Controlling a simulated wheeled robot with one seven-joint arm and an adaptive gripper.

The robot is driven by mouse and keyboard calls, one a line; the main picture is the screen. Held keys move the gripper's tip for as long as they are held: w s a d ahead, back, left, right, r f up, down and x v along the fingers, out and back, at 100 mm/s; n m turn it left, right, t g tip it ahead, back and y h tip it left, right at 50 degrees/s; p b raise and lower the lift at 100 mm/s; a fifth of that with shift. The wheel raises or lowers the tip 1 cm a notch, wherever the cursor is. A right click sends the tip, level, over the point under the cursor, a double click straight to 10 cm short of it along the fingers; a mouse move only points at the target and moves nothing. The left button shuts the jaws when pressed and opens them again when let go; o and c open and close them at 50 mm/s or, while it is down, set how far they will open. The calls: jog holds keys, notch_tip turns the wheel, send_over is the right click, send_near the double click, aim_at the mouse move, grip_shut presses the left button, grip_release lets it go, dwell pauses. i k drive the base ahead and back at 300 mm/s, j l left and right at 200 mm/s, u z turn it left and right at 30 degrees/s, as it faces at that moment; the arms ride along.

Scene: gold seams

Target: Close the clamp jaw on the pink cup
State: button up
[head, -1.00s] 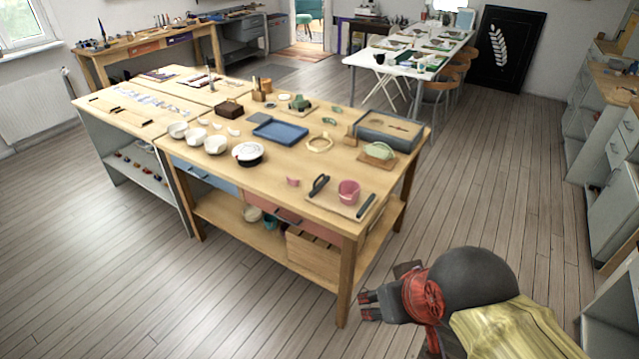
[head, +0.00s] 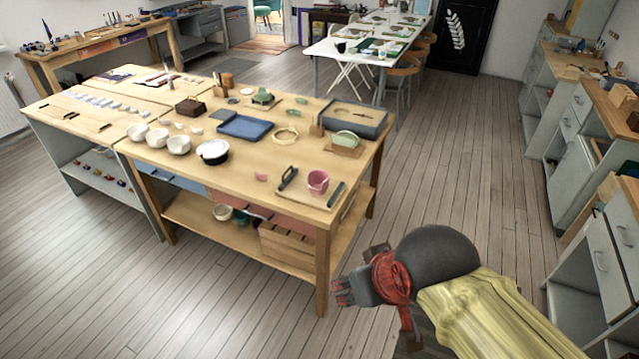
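The pink cup (head: 317,181) stands upright on a small board (head: 306,193) at the near right corner of the wooden workbench. A dark upright clamp part (head: 288,177) stands just left of the cup, with a gap showing between them. A dark bar (head: 336,194) lies on the board to the right of the cup. Which of these is the clamp jaw is hard to tell at this size. My gripper (head: 341,290) is off the bench, in front of its near right corner and lower than the top. Its dark fingers look apart, with nothing between them.
A pink shard (head: 261,177) lies left of the board. A green piece (head: 345,139) and a grey tray (head: 354,118) are behind it. White bowls (head: 179,145) and a blue tray (head: 245,127) stand farther left. A bench leg (head: 322,270) is beside my gripper. Floor on the right is clear.

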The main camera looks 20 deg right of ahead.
aim_at(294, 170)
jog(key=i+j+z, duration=0.15)
jog(key=i, duration=0.3)
jog(key=i+j+z, duration=0.15)
jog(key=i+j, duration=0.25)
